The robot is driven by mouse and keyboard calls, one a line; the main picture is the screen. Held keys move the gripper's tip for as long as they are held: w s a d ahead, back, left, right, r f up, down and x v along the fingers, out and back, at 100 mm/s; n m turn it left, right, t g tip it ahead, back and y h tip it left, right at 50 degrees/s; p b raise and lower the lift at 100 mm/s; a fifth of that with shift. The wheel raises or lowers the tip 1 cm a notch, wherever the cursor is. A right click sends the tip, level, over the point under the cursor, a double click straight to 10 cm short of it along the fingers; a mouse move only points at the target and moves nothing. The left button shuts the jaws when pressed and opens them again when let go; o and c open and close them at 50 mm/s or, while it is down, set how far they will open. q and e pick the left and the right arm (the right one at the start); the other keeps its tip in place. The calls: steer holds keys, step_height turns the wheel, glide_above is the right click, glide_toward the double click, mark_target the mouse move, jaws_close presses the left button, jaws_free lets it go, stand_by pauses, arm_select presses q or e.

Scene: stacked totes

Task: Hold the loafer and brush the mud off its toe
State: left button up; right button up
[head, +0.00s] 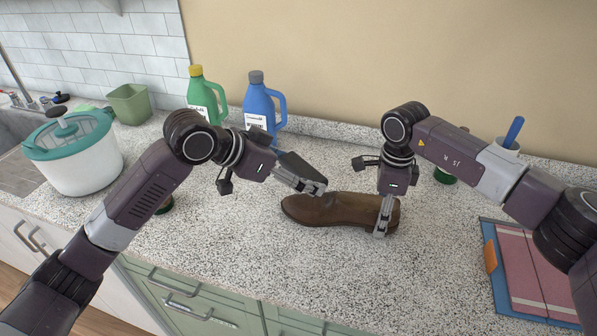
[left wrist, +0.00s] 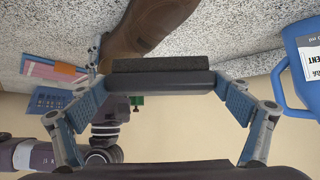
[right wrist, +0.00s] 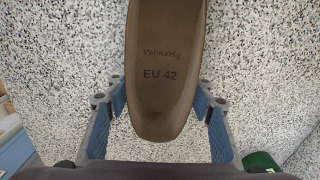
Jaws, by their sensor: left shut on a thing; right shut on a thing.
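The brown loafer (head: 340,210) lies on the speckled counter, toe to the left and heel to the right. My right gripper (head: 384,215) is shut on its heel end, a finger on each side. The insole marked EU 42 (right wrist: 160,75) shows in the right wrist view. My left gripper (head: 312,186) is shut on a dark brush (head: 300,168), just above the toe end. In the left wrist view the brush (left wrist: 160,82) spans between the fingers, close to the loafer (left wrist: 150,25). I cannot tell whether its bristles touch the leather. No mud is clearly visible.
A green bottle (head: 205,97) and a blue bottle (head: 259,103) stand at the back. A white pot with teal lid (head: 75,160) and a green bin (head: 130,104) are left. A pink and blue folder (head: 530,270) lies right. Counter in front of the loafer is clear.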

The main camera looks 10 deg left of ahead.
steer(key=o, duration=1.5)
steer(key=shift+o, duration=0.2)
step_height(320, 180, up, 12)
steer(key=shift+f, duration=0.25)
steer(key=shift+r, duration=0.2)
